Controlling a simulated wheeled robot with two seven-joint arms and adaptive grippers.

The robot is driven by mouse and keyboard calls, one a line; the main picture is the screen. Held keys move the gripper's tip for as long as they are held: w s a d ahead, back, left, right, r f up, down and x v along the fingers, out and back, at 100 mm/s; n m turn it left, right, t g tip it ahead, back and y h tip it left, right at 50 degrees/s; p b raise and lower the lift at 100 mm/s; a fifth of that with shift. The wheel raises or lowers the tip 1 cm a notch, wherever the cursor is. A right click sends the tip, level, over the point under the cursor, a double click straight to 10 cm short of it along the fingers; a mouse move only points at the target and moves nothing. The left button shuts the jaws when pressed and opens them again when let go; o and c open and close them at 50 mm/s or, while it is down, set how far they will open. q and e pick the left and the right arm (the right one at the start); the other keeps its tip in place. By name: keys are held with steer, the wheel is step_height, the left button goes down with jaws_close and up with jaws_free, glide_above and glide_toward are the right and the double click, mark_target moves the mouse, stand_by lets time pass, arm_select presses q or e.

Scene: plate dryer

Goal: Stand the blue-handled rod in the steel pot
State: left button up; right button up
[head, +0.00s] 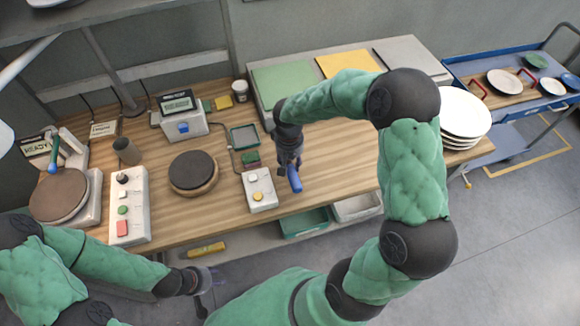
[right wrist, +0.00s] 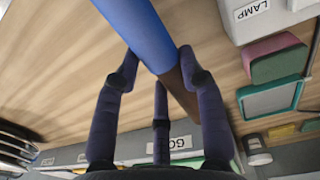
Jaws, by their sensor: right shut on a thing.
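The blue-handled rod (head: 295,180) is held in my right gripper (head: 290,164), over the front part of the wooden bench. In the right wrist view its blue handle (right wrist: 145,35) and brown shaft (right wrist: 179,92) slant between the fingers, which are shut on it near where the two meet. A small dark grey cylinder that looks like the steel pot (head: 127,151) stands upright on the bench's left side, well left of the rod. My left gripper (head: 207,284) is in front of the bench, low and empty, with its fingers apart.
A button box (head: 260,189) sits just left of the rod. Stacked white plates (head: 462,115) stand right. Bare wood (head: 335,150) surrounds the rod's right side.

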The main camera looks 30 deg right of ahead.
mark_target(290, 166)
steer(key=shift+w+d+f, duration=0.1)
steer(key=shift+w+f, duration=0.15)
steer(key=shift+f, duration=0.1)
steer(key=shift+w+f+b, duration=0.15)
steer(key=shift+f+b, duration=0.25)
steer(key=shift+f, duration=1.3)
steer(key=shift+f, duration=0.15)
steer(key=o, duration=1.2)
